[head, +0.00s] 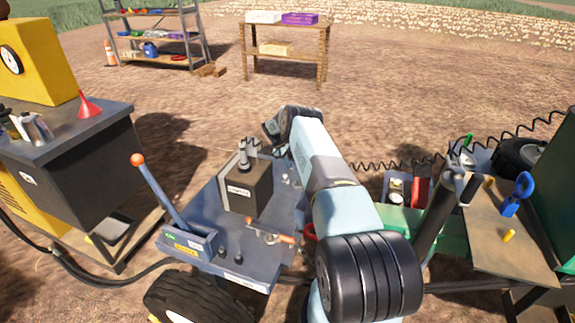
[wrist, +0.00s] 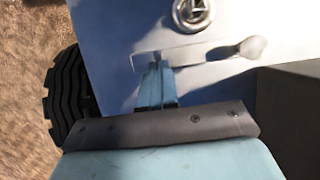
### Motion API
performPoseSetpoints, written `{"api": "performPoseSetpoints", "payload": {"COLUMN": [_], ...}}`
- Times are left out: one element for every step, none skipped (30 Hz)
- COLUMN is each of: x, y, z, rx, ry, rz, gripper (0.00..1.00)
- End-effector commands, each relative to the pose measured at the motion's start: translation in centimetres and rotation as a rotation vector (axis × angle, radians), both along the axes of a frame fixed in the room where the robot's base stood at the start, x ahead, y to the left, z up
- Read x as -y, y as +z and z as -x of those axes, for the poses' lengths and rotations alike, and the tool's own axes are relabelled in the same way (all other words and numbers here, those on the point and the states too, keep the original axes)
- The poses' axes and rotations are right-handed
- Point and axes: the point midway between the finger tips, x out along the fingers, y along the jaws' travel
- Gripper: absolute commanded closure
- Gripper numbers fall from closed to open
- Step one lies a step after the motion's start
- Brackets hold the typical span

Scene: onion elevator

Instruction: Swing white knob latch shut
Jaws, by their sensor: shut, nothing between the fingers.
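The latch (wrist: 200,55) shows in the wrist view as a pale metal bar lying roughly across the picture. Its rounded white knob (wrist: 252,47) is at the right end. My gripper (wrist: 155,68) is shut and empty, its light blue fingers pointing up the picture to the left part of the bar. The fingertips are at or very close to the bar; I cannot tell whether they touch. A round metal fitting (wrist: 193,12) sits on the pale panel above the bar. In the head view my arm reaches over the far side of the blue cart (head: 208,205) and hides the latch area.
A dark box (head: 247,188) stands on the cart, with an orange-knobbed lever (head: 137,160) to its left. A tyre shows in the wrist view (wrist: 68,98). A cluttered bench (head: 515,245) is at right, and a dark cabinet (head: 75,165) at left.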

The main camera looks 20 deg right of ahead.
Motion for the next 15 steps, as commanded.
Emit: {"api": "performPoseSetpoints", "payload": {"x": [0.00, 0.00, 0.03, 0.04, 0.07, 0.11, 0.15, 0.21, 0.29, 0.36, 0.45, 0.61, 0.72, 0.81, 0.97], "y": [-0.01, -0.01, -0.02, -0.02, -0.02, -0.04, -0.04, -0.06, -0.07, -0.06, -0.05, -0.03, -0.03, -0.04, -0.02], "z": [0.00, 0.00, 0.01, 0.03, 0.04, 0.07, 0.09, 0.13, 0.16, 0.18, 0.21, 0.28, 0.36, 0.42, 0.49], "rx": [0.000, 0.000, 0.000, -0.001, -0.001, -0.001, -0.001, -0.002, -0.001, -0.001, 0.000, 0.000, -0.001, -0.001, 0.001], "ry": [-0.001, -0.002, -0.005, -0.009, -0.013, -0.022, -0.030, -0.038, -0.054, -0.068, -0.084, -0.106, -0.127, -0.147, -0.177], "rz": [0.000, 0.000, 0.000, -0.001, -0.001, -0.001, -0.001, -0.001, 0.000, -0.001, 0.000, 0.001, 0.001, 0.000, 0.001], "gripper": [1.00, 1.00, 1.00, 1.00, 1.00, 1.00, 1.00, 1.00, 1.00, 1.00, 1.00, 1.00, 1.00, 1.00, 1.00]}}
